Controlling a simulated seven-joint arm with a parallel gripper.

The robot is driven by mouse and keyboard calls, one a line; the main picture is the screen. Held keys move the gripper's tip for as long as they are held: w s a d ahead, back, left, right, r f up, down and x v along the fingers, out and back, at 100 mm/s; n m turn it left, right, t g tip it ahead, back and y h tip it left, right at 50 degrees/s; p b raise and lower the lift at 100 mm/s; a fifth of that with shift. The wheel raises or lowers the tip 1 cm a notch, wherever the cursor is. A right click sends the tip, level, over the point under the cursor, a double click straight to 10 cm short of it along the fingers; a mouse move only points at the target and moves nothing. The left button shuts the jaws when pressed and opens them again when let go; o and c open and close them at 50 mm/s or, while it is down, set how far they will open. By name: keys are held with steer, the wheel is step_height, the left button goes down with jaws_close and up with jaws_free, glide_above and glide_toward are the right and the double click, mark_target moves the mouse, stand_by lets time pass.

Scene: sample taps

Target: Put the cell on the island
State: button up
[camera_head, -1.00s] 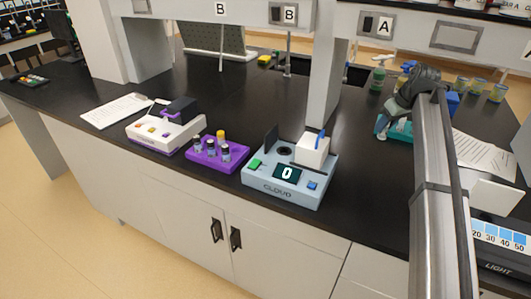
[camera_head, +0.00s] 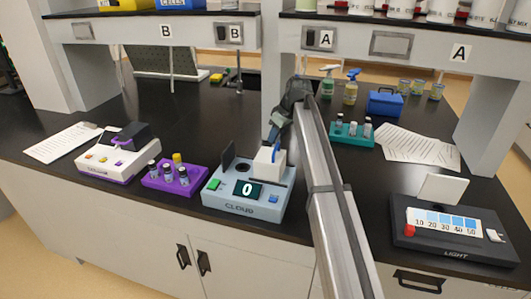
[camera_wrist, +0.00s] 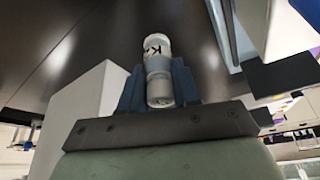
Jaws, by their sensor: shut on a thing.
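In the wrist view my gripper (camera_wrist: 158,88) is shut on a small clear vial (camera_wrist: 158,58) with a pale cap and a dark letter "K". I take this vial for the cell. In the head view my gripper (camera_head: 271,134) is above the black bench (camera_head: 205,115), just behind the CLOUD meter (camera_head: 222,200); the vial cannot be made out there. The meter reads 0. Its dark lid (camera_head: 229,155) stands up beside a round well (camera_head: 243,167). Which thing is the island I cannot tell.
A purple rack (camera_head: 148,184) with several vials and a white-purple device (camera_head: 112,160) stand left of the meter. A teal rack (camera_head: 350,140) with vials, papers (camera_head: 425,150) and the LIGHT device (camera_head: 455,245) are to the right. The bench behind the meter is mostly clear.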

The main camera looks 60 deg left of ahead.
steer(key=shift+f, duration=3.15)
steer(key=shift+f, duration=0.1)
steer(key=o, duration=1)
steer(key=shift+o, duration=0.2)
steer(key=v, duration=1.2)
